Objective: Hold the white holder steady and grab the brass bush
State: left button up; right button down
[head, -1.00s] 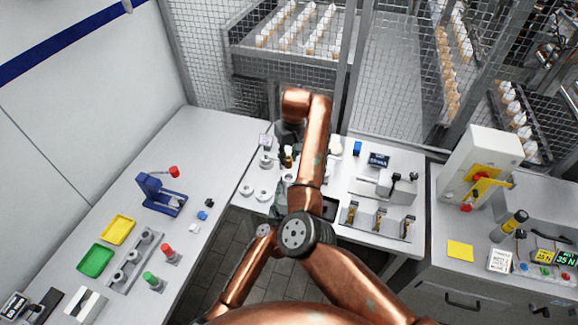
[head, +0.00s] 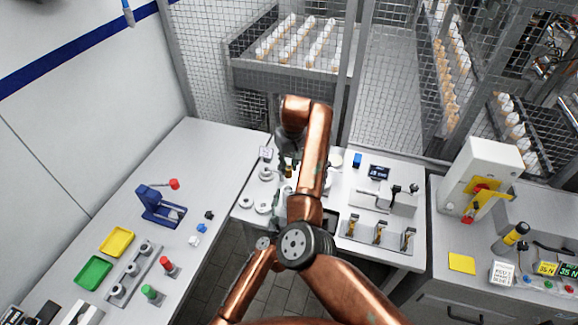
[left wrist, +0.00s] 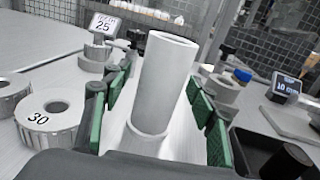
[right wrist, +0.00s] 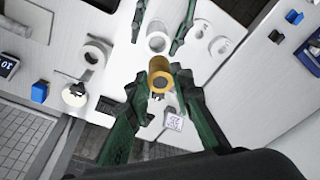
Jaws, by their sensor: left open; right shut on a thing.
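The white holder (left wrist: 165,75) is an upright white tube in the left wrist view. My left gripper (left wrist: 160,108) is open, with its green pads on both sides of the holder. The right wrist view also shows the holder (right wrist: 157,38) between the left fingers (right wrist: 163,26). The brass bush (right wrist: 160,68) is a short hollow gold cylinder. My right gripper (right wrist: 159,92) is shut on it, its fingertips on both sides. In the head view the right gripper (head: 288,166) is partly hidden by my arm, just beyond the left gripper (head: 282,198).
White rings, one marked 30 (left wrist: 48,119), lie beside the left gripper. A small sign reading 25 (left wrist: 104,24) stands behind. A dark tray (left wrist: 262,150) and a display (left wrist: 286,86) are on the right. A rack of brass-coloured parts (head: 378,233) stands to the right in the head view.

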pick_arm(q)
jog(key=s, duration=0.4)
jog(key=s+a, duration=0.1)
jog(key=s, duration=0.3)
jog(key=s+a, duration=0.1)
jog(key=s, duration=0.3)
